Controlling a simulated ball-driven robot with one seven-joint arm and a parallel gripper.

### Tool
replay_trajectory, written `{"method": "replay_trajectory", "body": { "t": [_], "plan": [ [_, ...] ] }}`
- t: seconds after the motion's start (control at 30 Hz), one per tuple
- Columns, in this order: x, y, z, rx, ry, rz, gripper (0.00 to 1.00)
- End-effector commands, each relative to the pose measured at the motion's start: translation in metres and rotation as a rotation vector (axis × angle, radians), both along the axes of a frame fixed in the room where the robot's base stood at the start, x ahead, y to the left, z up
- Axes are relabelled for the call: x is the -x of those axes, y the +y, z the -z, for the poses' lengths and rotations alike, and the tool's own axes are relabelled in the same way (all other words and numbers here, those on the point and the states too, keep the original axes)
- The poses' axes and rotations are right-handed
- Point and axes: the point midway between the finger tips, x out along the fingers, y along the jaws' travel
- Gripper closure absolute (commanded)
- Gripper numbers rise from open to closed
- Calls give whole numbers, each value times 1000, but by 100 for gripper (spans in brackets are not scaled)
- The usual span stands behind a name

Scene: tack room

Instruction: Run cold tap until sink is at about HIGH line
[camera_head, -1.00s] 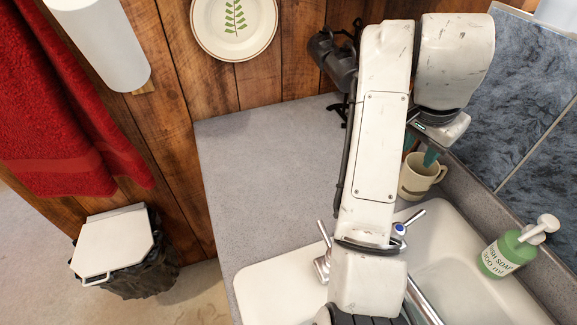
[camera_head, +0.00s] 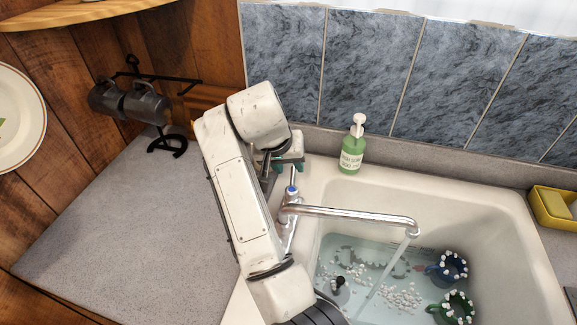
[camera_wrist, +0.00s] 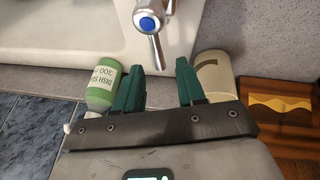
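The cold tap has a blue-capped handle (camera_head: 291,190), and its lever points toward my gripper. Water runs from the chrome spout (camera_head: 350,214) into the white sink (camera_head: 480,205). Shallow-looking water (camera_head: 385,305) covers part of the basin. A HIGH line is not readable; small dark marks show on the far basin wall. My gripper (camera_head: 288,167) is at the sink's back left corner, just behind the handle. In the wrist view, its green fingers (camera_wrist: 159,68) are apart, with the lever end of the blue-capped handle (camera_wrist: 149,23) between the tips, apparently not clamped.
A blue mug (camera_head: 452,268), a green mug (camera_head: 456,306) and white pellets (camera_head: 400,298) are in the sink. A green soap bottle (camera_head: 351,152) stands behind it. A cream mug (camera_wrist: 215,72) is beside my right finger.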

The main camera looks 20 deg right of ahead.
Motion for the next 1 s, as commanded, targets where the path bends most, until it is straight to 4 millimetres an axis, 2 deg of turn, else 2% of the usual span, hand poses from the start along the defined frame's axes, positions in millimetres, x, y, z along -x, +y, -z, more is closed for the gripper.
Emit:
{"method": "replay_trajectory", "body": {
  "t": [0.2, 0.57, 1.0],
  "plan": [
    [-6, -7, 21, 1, 2, -1, 61],
    [-7, -9, 25, 0, -1, -1, 61],
    [-7, -9, 25, 0, -1, -1, 100]
  ]
}}
